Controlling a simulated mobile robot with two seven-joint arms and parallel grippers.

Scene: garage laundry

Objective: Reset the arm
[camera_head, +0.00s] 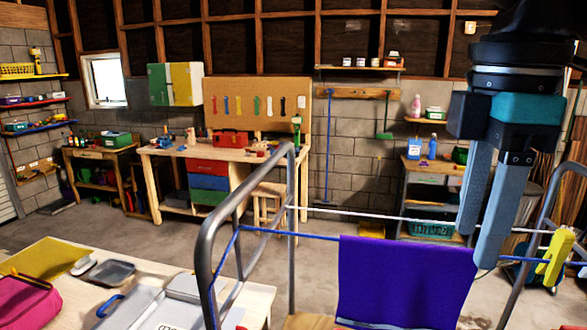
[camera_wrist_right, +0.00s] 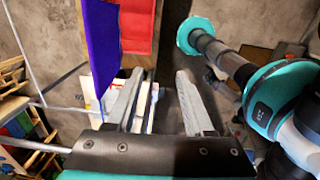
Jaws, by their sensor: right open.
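My right gripper (camera_head: 478,250) hangs down from the upper right of the head view, with its two grey fingers apart. It is open and nothing shows between the fingers. In the wrist view the right gripper (camera_wrist_right: 162,75) also shows its fingers spread and empty. A purple cloth (camera_head: 400,280) hangs on the rack just left of the fingertips in the head view. The purple cloth (camera_wrist_right: 98,45) also shows in the wrist view, beyond the left finger. My left gripper is not seen; a teal and grey arm of mine shows at the right of the wrist view.
A metal-framed drying rack (camera_head: 207,250) with lines stands close in front. A yellow item (camera_head: 556,257) is at its right end. A red cloth (camera_wrist_right: 137,25) shows in the wrist view. A table (camera_head: 258,300) with a pink bag (camera_head: 28,303) is at lower left. A workbench (camera_head: 225,153) stands behind.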

